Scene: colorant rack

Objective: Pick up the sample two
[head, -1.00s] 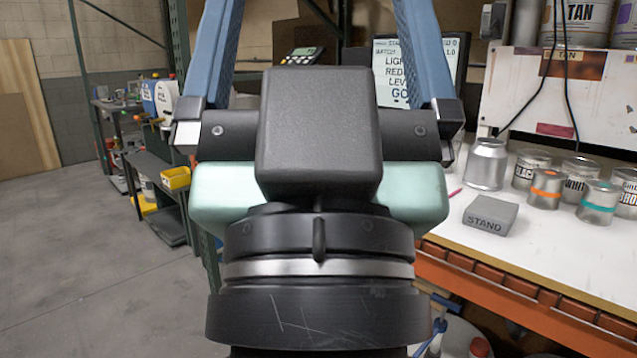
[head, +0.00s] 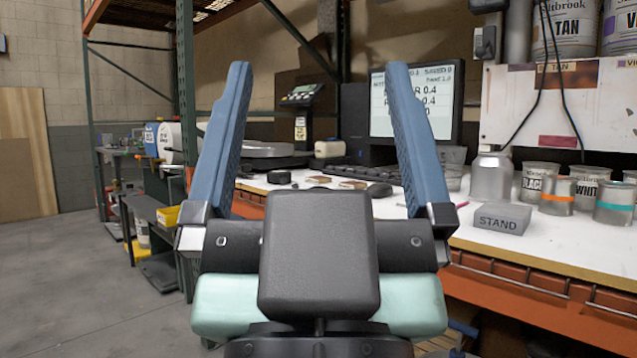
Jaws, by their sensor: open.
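My gripper (head: 318,68) is open and empty, its two blue fingers pointing up and away in front of the workbench. No label reading "sample two" can be made out. On the bench at right stand a small can with an orange band (head: 557,197) and one with a teal band (head: 614,204). Several small flat discs (head: 352,184) lie on the bench between the fingers as seen here. I cannot tell which of these things, if any, is sample two. The gripper is apart from all of them.
A grey STAND block (head: 501,219) sits near the bench's front edge. Behind it are a silver bottle (head: 491,178), BLACK (head: 537,184) and WHITE (head: 590,186) containers. A monitor (head: 412,112), keyboard and scale (head: 262,155) stand further back. The floor (head: 80,290) at left is clear.

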